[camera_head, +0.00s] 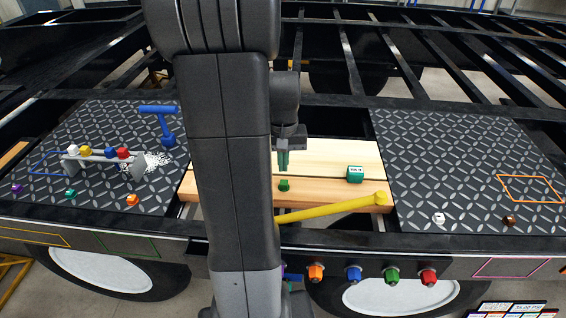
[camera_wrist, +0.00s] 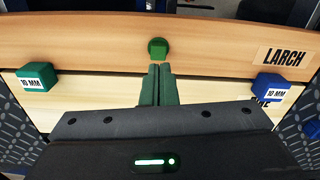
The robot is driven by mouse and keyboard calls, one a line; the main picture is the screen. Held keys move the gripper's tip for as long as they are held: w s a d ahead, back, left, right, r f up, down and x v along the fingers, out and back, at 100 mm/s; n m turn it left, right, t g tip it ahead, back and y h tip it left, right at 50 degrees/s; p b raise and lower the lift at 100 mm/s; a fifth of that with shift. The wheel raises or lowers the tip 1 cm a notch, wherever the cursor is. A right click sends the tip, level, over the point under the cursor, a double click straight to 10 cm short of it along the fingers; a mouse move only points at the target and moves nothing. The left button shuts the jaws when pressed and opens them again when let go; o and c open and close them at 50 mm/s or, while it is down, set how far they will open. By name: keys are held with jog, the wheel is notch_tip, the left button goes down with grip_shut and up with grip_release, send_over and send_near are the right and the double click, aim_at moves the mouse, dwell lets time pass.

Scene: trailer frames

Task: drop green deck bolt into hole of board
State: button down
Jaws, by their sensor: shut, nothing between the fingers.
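The green deck bolt (camera_head: 284,185) stands on the orange-toned larch board (camera_head: 325,199), its head above the surface. In the wrist view the green bolt (camera_wrist: 158,48) sits near the edge of the larch board (camera_wrist: 80,32), just beyond my fingertips. My gripper (camera_head: 283,168) is shut and empty, just above and behind the bolt in the head view. The wrist view shows the gripper fingers (camera_wrist: 158,68) together, with nothing between them. Any hole under the bolt is hidden, and I cannot tell how deep the bolt sits.
A yellow bar (camera_head: 335,208) crosses in front. A bolt rack (camera_head: 100,158) stands on the left plate. The right plate (camera_head: 450,165) is mostly clear.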

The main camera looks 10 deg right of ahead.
notch_tip(320, 180, up, 14)
send_over(284, 192)
jog(key=w, duration=0.2)
jog(key=shift+s, duration=0.2)
notch_tip(284, 192, down, 15)
jog(key=shift+f+b, duration=0.1)
jog(key=shift+b, duration=0.6)
jog(key=shift+f+b, duration=0.6)
jog(key=shift+r, duration=0.1)
